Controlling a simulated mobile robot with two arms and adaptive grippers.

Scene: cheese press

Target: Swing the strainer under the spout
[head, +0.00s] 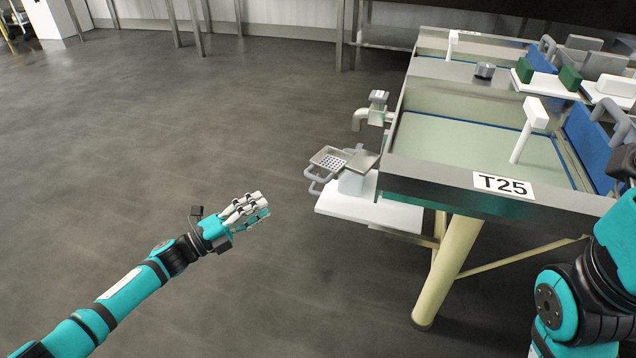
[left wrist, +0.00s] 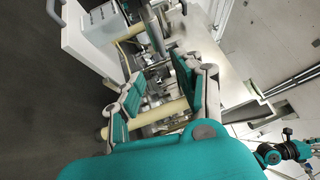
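The strainer (head: 330,158) is a small grey perforated tray with a looped grey handle (head: 316,184), at the left end of the vat. The spout (head: 361,119) is a bent grey pipe on the vat's end, and the strainer lies off to its left and lower in the head view. My left gripper (head: 262,206) is open and empty, left of and nearer than the strainer, apart from it.
A white shelf (head: 370,208) juts out below the strainer. The steel vat (head: 420,185) labelled T25 stands on a cream leg (head: 448,272). White blocks and grey-handled parts sit on the vat at the right. The floor at left is clear.

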